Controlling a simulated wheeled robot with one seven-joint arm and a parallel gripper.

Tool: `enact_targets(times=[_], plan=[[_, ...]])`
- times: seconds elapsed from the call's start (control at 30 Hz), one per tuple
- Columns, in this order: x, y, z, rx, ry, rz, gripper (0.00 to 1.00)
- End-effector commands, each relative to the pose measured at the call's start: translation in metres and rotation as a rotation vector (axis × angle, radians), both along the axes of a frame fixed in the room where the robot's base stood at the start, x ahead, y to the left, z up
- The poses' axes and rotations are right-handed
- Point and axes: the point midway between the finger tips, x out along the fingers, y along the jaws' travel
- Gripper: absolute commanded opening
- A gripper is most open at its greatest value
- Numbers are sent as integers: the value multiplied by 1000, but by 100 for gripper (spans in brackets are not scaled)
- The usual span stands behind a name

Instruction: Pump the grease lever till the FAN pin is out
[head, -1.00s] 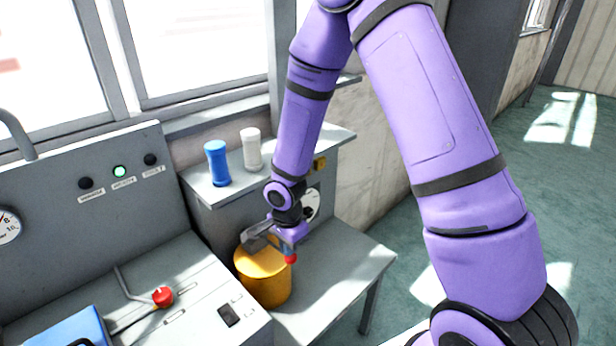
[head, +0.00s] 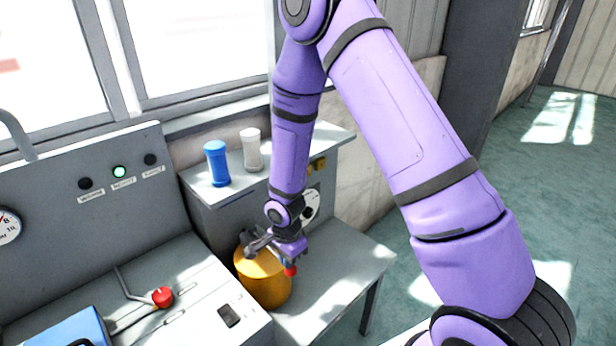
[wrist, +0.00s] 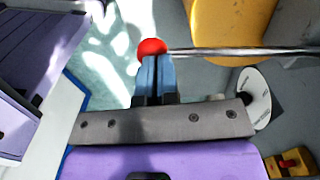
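The grease lever is a thin metal rod (wrist: 240,51) with a red ball knob (head: 290,271), beside a yellow pot (head: 263,276) on the grey bench. The knob also shows in the wrist view (wrist: 152,47). My gripper (head: 289,262) has its blue fingers close together at the knob, seemingly closed on the lever end; in the wrist view the fingertips (wrist: 152,62) meet the knob. A white round plate (head: 312,204) with a dark stub is on the grey cabinet behind the pot; it shows in the wrist view (wrist: 257,98). I cannot read which pin is FAN.
A blue canister (head: 217,164) and a white canister (head: 251,149) stand on the cabinet top (head: 205,193). The console at left has a red-knobbed lever (head: 162,297) and a lit green lamp (head: 120,172). The bench (head: 345,270) is clear right of the pot.

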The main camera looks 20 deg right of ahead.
Motion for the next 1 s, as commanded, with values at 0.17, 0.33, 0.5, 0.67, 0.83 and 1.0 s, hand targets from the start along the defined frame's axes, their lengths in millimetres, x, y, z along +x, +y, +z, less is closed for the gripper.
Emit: enact_targets(times=[0.17, 0.33, 0.5, 0.67, 0.83, 1.0], plan=[[1, 0, -5, 1, -2, 0, 0], [1, 0, -4, 1, -2, -1, 0], [1, 0, 7, 1, -4, -2, 0], [-1, 0, 19, 1, -3, -1, 0], [-2, -1, 32, 1, -2, 0, 0], [-4, -2, 45, 1, -2, -2, 0]])
